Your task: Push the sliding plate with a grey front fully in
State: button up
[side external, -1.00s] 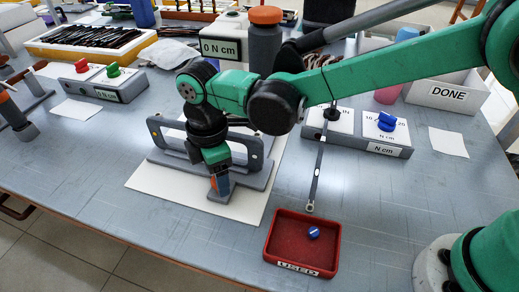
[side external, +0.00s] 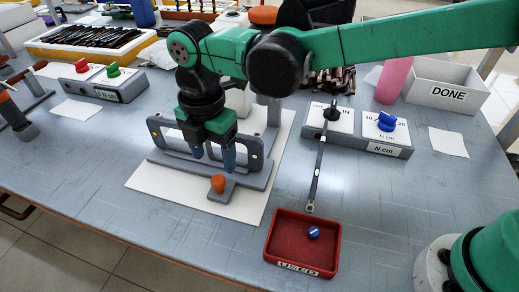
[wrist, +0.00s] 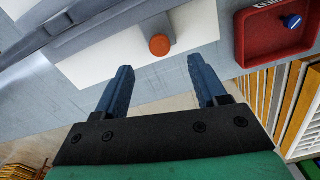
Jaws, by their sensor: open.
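A grey holder (side external: 165,157) with an upright frame stands on a white sheet (side external: 160,188) in the middle of the side view. A small grey plate (side external: 226,192) with an orange knob (side external: 218,184) juts from its front edge. The knob also shows in the wrist view (wrist: 160,45), beyond the fingers and roughly between them. My gripper (side external: 212,163) is open and empty, its two blue fingers pointing down over the holder. The fingers hide part of the upright frame. In the wrist view my gripper (wrist: 158,72) shows both fingers apart with nothing between them.
A red USED tray (side external: 301,243) with a blue knob inside lies at the front right. A long thin tool (side external: 318,175) lies behind it. A box with a blue knob (side external: 386,122) and a white DONE bin (side external: 447,95) stand at the right. The table's front left is clear.

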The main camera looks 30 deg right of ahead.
aim_at(218, 179)
jog(key=n, duration=0.6)
jog(key=shift+f+n, duration=0.15)
jog(key=shift+n, duration=0.15)
jog(key=shift+f, duration=2.7)
grip_shut()
